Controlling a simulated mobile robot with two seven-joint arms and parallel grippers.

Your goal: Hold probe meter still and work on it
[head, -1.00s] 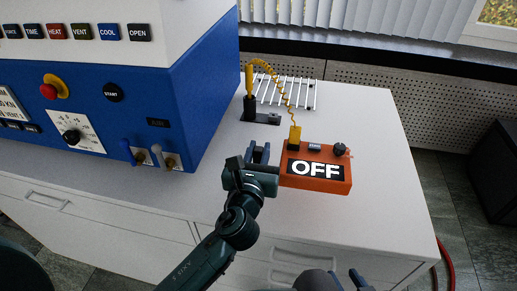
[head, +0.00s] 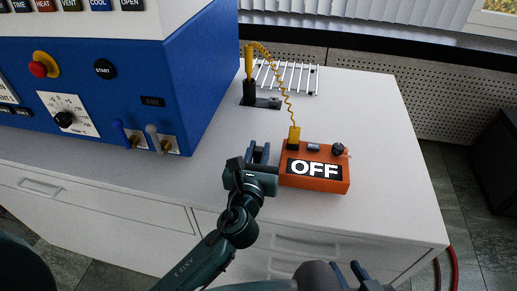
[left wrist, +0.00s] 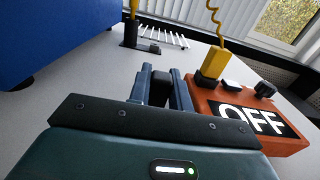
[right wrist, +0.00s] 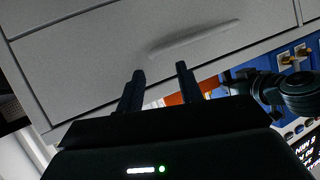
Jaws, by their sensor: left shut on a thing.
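A coiled yellow cord runs to a yellow probe (head: 249,62) upright in a black holder (head: 249,92). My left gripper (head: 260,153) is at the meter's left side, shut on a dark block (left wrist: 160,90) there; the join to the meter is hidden. The meter also shows in the left wrist view (left wrist: 285,145). My right gripper (right wrist: 160,74) is open and empty, low before the drawers.
A white rack (head: 290,78) lies behind the meter. The bench right of the meter is clear. Drawer fronts (right wrist: 90,60) face my right gripper. Red hoses (head: 453,270) hang at the right.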

